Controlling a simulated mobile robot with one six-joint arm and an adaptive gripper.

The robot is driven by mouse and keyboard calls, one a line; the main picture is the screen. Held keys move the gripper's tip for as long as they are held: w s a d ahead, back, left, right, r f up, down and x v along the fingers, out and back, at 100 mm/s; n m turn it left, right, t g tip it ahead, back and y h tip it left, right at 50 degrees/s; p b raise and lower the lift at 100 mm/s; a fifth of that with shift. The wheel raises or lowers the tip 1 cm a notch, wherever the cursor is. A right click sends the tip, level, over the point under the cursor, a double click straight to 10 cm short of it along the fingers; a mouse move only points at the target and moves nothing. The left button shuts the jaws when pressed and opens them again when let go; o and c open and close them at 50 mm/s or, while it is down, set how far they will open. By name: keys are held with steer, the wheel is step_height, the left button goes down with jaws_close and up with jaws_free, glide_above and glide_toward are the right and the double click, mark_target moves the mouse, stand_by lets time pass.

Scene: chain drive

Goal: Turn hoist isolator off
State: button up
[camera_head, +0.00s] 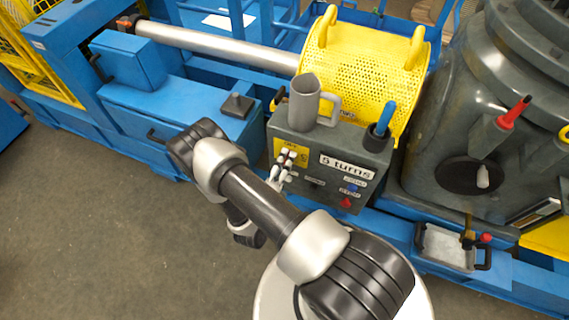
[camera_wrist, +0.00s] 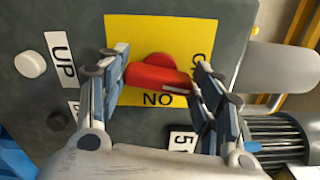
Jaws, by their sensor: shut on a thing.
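The hoist isolator is a red rotary handle (camera_wrist: 157,77) on a yellow plate (camera_wrist: 190,32) in the wrist view. The plate carries the word ON, upside down below the handle, and a partly covered label on the right. The handle lies nearly level, sloping slightly down to the right. My gripper (camera_head: 283,170) is at the front of the grey control box (camera_head: 378,163), over the yellow plate's lower part. In the wrist view its two fingers stand at the handle's left and right ends, shut on it. In the head view the handle is hidden.
A grey mug (camera_head: 304,100) and a blue-handled tool in a holder (camera_head: 382,120) stand on the box. A "5 turns" label (camera_head: 347,166), blue button and red button (camera_head: 346,203) are beside my gripper. A white button (camera_wrist: 30,64) is left of the plate.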

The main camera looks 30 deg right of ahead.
steer(key=shift+f+n, duration=0.1)
steer(key=shift+n, duration=1)
steer(key=o, duration=1.1)
steer(key=shift+c, duration=0.2)
steer(key=v, duration=1.2)
